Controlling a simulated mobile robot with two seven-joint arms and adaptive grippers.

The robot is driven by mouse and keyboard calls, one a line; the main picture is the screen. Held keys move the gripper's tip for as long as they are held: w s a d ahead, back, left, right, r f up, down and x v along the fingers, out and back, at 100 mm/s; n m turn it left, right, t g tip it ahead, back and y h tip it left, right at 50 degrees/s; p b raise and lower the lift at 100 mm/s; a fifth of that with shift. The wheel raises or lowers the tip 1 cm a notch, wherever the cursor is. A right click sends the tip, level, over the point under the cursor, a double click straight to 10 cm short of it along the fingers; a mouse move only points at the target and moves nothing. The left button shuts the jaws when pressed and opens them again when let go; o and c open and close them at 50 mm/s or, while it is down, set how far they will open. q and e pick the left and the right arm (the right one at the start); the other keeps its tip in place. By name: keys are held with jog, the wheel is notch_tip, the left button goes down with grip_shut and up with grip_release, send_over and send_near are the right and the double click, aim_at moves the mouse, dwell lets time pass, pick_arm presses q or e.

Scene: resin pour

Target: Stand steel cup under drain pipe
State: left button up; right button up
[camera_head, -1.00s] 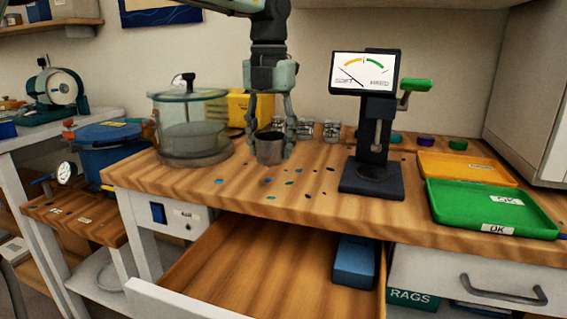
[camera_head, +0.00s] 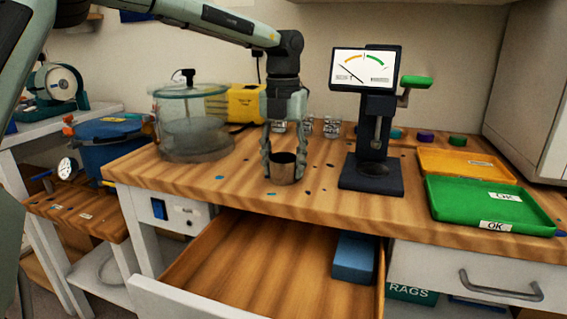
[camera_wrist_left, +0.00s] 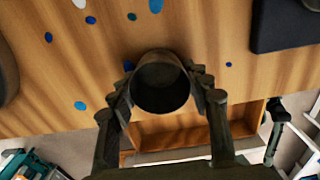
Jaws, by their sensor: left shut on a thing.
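The steel cup (camera_head: 283,174) is a small dark metal cylinder, upright over the front part of the wooden bench. My left gripper (camera_head: 283,160) points down and is shut on it, one finger on each side. I cannot tell whether its base touches the wood. In the left wrist view the cup (camera_wrist_left: 160,82) shows its open mouth between the fingers of the gripper (camera_wrist_left: 162,92), near the bench's front edge. I cannot make out a drain pipe in either view.
A glass chamber (camera_head: 190,125) stands left of the cup, a dial gauge stand (camera_head: 371,178) right of it. Green (camera_head: 485,205) and orange (camera_head: 455,167) trays lie further right. An open drawer (camera_head: 245,265) juts out below. A blue pot (camera_head: 105,150) stands lower left.

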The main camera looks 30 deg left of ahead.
pick_arm(q)
jog(key=o, duration=1.1)
jog(key=shift+o, duration=0.2)
jog(key=shift+r, duration=0.15)
